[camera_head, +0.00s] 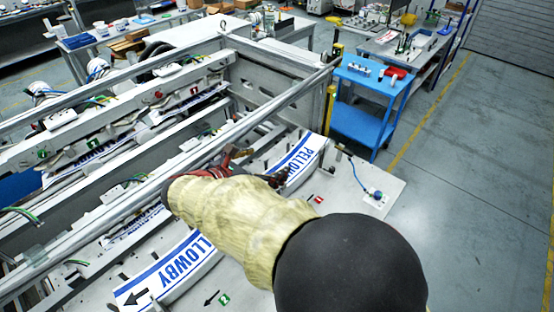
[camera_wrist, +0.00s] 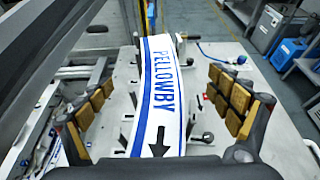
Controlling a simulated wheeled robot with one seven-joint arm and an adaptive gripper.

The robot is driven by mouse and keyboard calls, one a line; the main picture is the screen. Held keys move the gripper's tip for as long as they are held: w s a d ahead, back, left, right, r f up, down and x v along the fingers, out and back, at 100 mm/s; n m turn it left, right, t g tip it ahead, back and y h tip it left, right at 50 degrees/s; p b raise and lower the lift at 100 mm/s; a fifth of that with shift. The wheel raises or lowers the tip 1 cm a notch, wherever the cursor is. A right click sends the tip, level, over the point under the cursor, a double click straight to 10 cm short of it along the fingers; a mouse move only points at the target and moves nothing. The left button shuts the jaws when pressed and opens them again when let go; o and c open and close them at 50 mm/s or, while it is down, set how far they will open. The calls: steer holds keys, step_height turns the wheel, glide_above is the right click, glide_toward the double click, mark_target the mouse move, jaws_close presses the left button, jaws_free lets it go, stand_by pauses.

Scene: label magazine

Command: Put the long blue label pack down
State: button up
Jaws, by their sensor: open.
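A long label pack (camera_wrist: 160,95), white with blue edge stripes and "PELLOWBY" in blue, lies lengthwise between my gripper's fingers in the wrist view. My gripper (camera_wrist: 163,85) is open, with one padded finger on each side of the pack and visible gaps to both. The pack rests among small posts and dark-knobbed pins on the light machine plate (camera_wrist: 227,110). In the head view the pack's far part (camera_head: 302,158) shows beyond my arm; its near part and most of my gripper are hidden.
A similar blue-and-white pack (camera_head: 168,272) lies at the lower left of the head view. Metal rails (camera_head: 190,158) run along the left of my arm. A blue cart (camera_head: 366,100) stands behind the plate; the floor at right is clear.

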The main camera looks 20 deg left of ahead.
steer(key=shift+v, duration=0.95)
steer(key=s+d+r+m+g, duration=0.15)
steer(key=d+m, duration=0.35)
steer(key=d, duration=0.5)
steer(key=s+d+r+m+g, duration=0.1)
steer(key=d+m+g, duration=0.3)
steer(key=d, duration=0.6)
steer(key=s+d+r+m+g, duration=0.1)
steer(key=d+r+m+g, duration=0.1)
steer(key=d+m, duration=0.6)
steer(key=s+d+m+y, duration=0.5)
steer(key=s+d+m, duration=0.8)
steer(key=s, duration=0.3)
steer(key=shift+s+f+m+t, duration=0.15)
steer(key=shift+s+m+t, duration=0.2)
steer(key=shift+m, duration=0.45)
steer(key=shift+f, duration=0.1)
